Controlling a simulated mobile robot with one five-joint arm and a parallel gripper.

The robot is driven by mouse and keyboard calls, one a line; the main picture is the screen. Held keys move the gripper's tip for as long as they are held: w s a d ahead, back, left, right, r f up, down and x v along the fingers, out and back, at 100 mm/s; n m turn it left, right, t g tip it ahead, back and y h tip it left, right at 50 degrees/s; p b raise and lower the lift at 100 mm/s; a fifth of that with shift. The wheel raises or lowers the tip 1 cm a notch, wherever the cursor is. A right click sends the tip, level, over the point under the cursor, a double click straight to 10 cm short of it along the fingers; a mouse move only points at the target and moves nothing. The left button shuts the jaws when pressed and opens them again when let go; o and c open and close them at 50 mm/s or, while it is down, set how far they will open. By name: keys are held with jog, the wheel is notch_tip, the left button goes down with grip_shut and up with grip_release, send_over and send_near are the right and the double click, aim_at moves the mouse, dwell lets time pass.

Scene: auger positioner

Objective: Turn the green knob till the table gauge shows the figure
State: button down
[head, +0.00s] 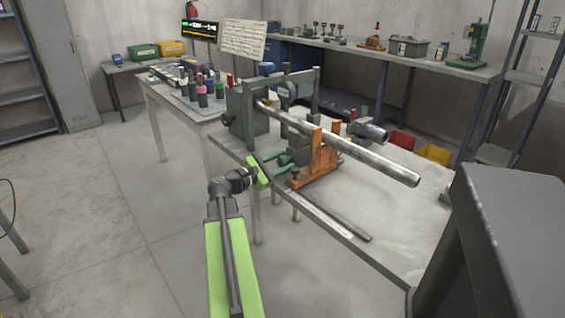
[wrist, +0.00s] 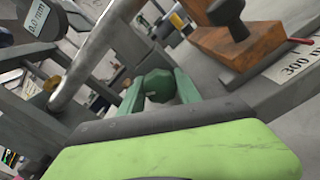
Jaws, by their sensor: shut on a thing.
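The green knob (wrist: 158,86) is a dark green faceted knob, seen end-on in the wrist view. My gripper (wrist: 160,90) has its two green fingers on either side of it and is shut on it. In the head view my gripper (head: 284,158) reaches in from the left at the near edge of the machine, and the knob is hard to make out there. A plate (wrist: 39,18) at the upper left of the wrist view reads about "0.0 mm". I cannot tell whether it is the table gauge. No figure to match is legible.
A long steel tube (head: 350,150) runs over an orange bracket (head: 318,158) just right of my gripper. A "300 m…" label (wrist: 298,62) lies by the orange block (wrist: 240,42). Floor at left is clear.

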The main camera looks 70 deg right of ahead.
jog(key=shift+m, duration=0.5)
jog(key=c, duration=0.9)
grip_release()
jog(key=shift+o, duration=0.2)
jog(key=v, duration=1.7)
jog(key=shift+a, duration=0.3)
